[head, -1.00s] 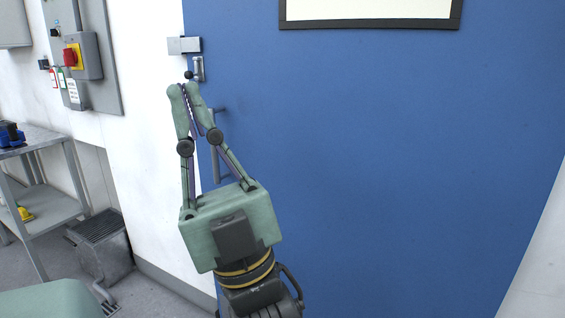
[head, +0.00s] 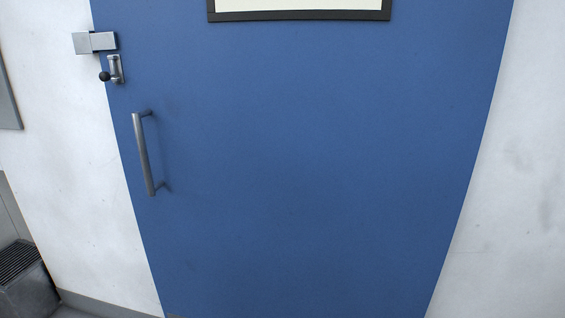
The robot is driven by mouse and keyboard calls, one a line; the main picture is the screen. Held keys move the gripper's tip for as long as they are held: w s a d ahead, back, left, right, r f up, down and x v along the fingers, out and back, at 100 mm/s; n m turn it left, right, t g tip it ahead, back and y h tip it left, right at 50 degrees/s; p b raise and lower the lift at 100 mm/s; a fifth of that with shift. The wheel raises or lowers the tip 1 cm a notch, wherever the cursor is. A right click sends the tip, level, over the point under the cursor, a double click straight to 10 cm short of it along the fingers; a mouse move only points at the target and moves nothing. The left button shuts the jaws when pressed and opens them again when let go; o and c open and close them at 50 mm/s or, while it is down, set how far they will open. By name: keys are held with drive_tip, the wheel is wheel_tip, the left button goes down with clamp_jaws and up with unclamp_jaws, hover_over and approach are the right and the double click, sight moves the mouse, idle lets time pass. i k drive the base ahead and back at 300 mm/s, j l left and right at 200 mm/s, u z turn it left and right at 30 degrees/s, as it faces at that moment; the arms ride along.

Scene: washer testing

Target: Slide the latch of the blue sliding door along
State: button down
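The blue sliding door (head: 300,150) fills the middle of the head view. Its latch (head: 115,69) is a small metal piece with a black round knob (head: 104,76), near the door's upper left edge. A grey metal block (head: 95,42) sits just above the latch, across the door edge and the wall. A vertical bar handle (head: 142,155) is on the door below the latch. My gripper is not in view, so its opening and distance from the latch do not show.
White wall (head: 60,150) lies to the left and right of the door. A framed white panel (head: 300,14) is on the door at the top. A dark grey box with a slatted top (head: 24,280) stands on the floor at the lower left.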

sight(104, 76)
drive_tip(key=i+j+z, duration=0.25)
drive_tip(key=i+j, duration=0.65)
